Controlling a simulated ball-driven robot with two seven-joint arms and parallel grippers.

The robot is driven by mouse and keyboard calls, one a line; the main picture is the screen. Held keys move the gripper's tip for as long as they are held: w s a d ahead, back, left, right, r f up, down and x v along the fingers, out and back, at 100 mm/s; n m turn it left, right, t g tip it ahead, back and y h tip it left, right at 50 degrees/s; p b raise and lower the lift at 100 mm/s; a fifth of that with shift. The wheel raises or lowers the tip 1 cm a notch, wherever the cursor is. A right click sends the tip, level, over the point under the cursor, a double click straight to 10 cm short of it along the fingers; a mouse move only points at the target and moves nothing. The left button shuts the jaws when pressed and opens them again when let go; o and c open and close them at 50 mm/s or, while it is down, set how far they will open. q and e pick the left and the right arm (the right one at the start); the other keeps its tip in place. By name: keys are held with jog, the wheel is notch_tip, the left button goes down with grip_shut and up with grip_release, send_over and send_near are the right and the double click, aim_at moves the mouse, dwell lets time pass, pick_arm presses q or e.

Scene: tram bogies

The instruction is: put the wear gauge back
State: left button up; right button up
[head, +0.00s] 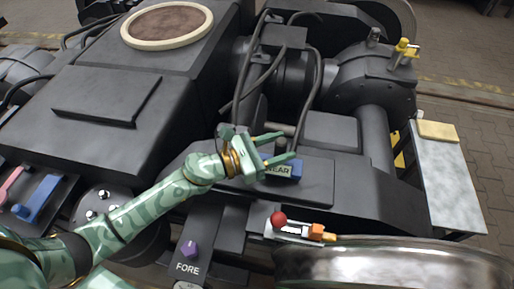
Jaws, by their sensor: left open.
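My left gripper (288,146) is open, its two green fingers pointing right over the dark bogie frame, with nothing seen between them. Just below the lower finger is a small block with a plate that reads "WEAR" (278,171) and a blue end (296,169); the gripper partly covers it. I cannot tell whether this block is the gauge or its holder. Below it, near the wheel, lies a small white and orange piece (315,231) with a red ball (279,219) at its left end; I cannot tell whether it is the gauge. My right gripper is not in view.
A purple knob (190,249) stands above a "FORE" label (187,267). A shiny wheel (390,266) fills the bottom right. Black hoses (315,90) arch behind the gripper. A grey table (452,185) with a yellow pad (438,131) is at right, its surface mostly clear.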

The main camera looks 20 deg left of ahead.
pick_arm(q)
jog(key=v, duration=1.1)
jog(key=shift+s, duration=0.1)
jog(key=shift+a, duration=0.1)
